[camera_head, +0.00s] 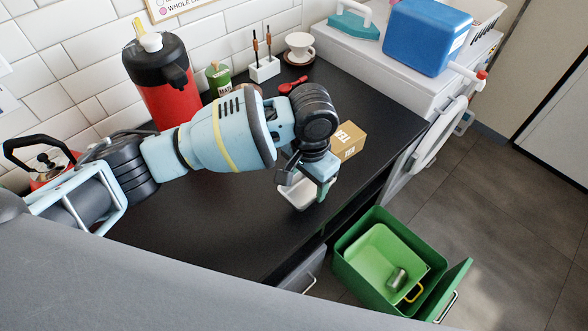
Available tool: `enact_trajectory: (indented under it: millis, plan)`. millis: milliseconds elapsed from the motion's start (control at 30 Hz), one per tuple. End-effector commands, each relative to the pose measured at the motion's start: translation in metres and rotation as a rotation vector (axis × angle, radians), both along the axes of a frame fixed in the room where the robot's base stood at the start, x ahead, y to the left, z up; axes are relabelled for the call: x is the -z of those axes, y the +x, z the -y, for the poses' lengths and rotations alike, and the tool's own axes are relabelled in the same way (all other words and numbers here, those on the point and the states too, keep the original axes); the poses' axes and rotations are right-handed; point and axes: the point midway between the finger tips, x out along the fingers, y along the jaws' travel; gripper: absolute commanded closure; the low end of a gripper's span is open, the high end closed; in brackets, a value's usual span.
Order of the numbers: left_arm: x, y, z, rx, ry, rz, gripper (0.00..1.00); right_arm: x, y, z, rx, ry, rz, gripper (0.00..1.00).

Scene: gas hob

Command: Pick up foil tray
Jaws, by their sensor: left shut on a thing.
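My left arm reaches in from the left over the black counter. My left gripper (318,187) is shut on the foil tray (298,195), a small pale, silvery tray near the counter's front edge. The gripper holds it at its right side, and the wrist hides part of its far side. I cannot tell whether the tray touches the counter or is slightly above it. My right gripper is out of view.
A tan tea box (347,141) stands just behind the gripper. A red flask (170,90), green tin (218,79), red spoon (293,84) and cup (300,46) are farther back. An open green bin (347,262) stands below the counter's front edge. The front left counter is clear.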

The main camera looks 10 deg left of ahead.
Motion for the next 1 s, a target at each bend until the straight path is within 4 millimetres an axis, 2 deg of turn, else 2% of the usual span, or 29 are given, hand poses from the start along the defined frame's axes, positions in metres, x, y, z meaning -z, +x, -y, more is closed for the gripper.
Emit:
enact_trajectory:
  millis: [33, 200, 400, 633, 1000]
  plan:
    - [-0.002, -0.010, 0.013, 0.007, -0.003, -0.001, 0.60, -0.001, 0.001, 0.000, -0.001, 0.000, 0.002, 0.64]
    - [-0.006, -0.035, 0.046, 0.005, -0.004, 0.000, 0.60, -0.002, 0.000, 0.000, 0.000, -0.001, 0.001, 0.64]
    - [-0.009, -0.055, 0.073, 0.002, -0.001, 0.000, 0.60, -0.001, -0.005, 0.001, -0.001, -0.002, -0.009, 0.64]
    - [-0.010, -0.065, 0.087, 0.000, 0.000, 0.000, 0.60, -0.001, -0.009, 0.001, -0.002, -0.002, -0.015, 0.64]
    - [-0.010, -0.066, 0.088, 0.000, 0.000, 0.000, 0.60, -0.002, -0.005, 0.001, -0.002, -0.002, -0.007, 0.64]
